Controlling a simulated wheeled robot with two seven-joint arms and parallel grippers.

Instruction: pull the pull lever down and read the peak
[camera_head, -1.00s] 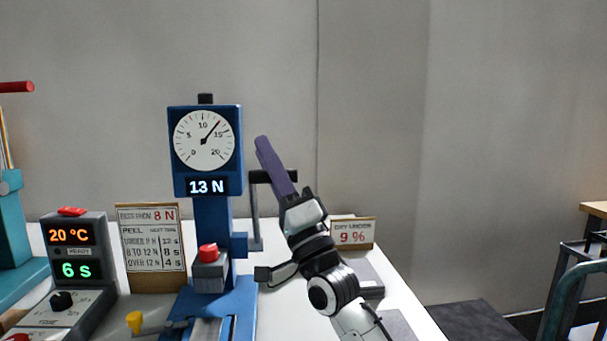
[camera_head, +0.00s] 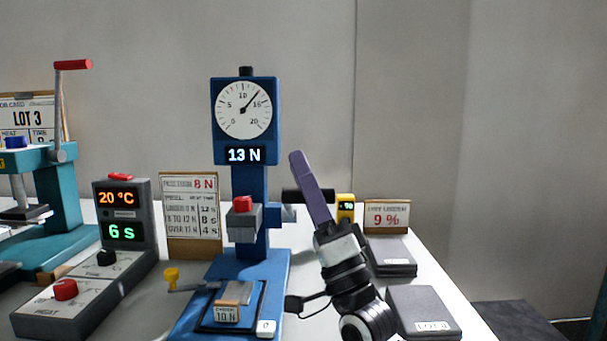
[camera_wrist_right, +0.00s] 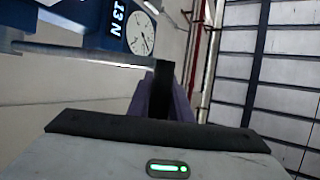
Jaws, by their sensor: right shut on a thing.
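The blue peel tester (camera_head: 250,195) stands upright on the table, with a round dial (camera_head: 243,110) whose needle points between 10 and 15. Its display (camera_head: 245,155) reads 13 N. The pull lever's black grip (camera_head: 293,195) is at the tester's right side, below dial height. My right gripper (camera_head: 305,185), with purple fingers, is shut on this grip. In the right wrist view, the black grip (camera_wrist_right: 165,90) lies between the purple fingers, with the lever's grey rod (camera_wrist_right: 90,55) running left from it. My left gripper is not in view.
A grey heater box (camera_head: 125,215) shows 20 °C and 6 s. A placard (camera_head: 190,215) reads 8 N at its top. A teal press (camera_head: 45,200) stands at left.

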